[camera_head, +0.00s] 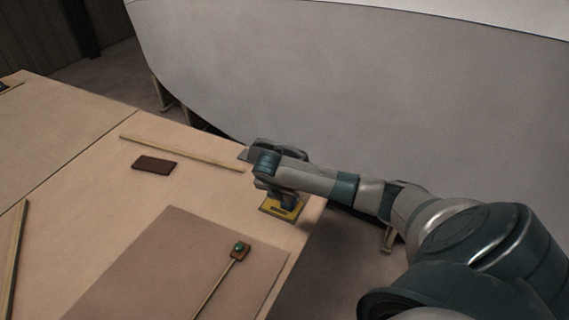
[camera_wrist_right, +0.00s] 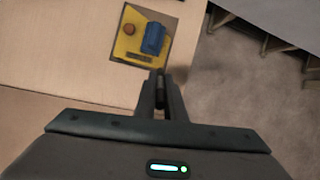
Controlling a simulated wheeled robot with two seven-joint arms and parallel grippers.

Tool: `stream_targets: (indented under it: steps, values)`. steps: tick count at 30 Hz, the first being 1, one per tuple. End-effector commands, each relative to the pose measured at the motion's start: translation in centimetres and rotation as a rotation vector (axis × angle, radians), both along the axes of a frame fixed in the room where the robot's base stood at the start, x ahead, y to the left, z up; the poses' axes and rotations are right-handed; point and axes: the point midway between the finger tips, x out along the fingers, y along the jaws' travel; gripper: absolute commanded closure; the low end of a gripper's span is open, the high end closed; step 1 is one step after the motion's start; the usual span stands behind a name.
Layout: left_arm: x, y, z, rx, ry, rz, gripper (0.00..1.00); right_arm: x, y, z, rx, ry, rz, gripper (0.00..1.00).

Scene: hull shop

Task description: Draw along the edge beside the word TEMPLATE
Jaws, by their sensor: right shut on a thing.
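My right gripper (camera_head: 279,192) hangs over the right edge area of the table, close by a small yellow plate (camera_head: 267,209). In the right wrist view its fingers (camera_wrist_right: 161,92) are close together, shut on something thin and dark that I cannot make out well. The yellow plate (camera_wrist_right: 123,46) lies just beyond the fingertips there, with a blue block (camera_wrist_right: 153,38), a round brown knob (camera_wrist_right: 129,29) and a dark strip on it. A large brown flat sheet (camera_head: 165,255) lies on the table. I can read no word TEMPLATE in either view. My left gripper is not in view.
A dark brown block (camera_head: 154,165) and a long batten (camera_head: 180,153) lie farther back; another batten (camera_head: 16,255) is at left. A grey hull (camera_head: 350,90) stands behind the table (camera_head: 75,190).

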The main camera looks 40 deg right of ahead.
Motion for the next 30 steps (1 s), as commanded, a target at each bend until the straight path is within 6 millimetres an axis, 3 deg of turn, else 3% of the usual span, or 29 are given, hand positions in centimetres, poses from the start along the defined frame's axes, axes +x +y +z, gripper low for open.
stream_targets:
  steps: [9, 30]
  values:
    - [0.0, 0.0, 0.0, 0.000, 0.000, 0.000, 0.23, 0.0, 0.0, 2.6, 0.000, 0.000, 0.000, 1.00]
    - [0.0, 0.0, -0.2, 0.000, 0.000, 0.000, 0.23, 0.2, 0.4, 2.7, 0.001, -0.001, -0.013, 1.00]
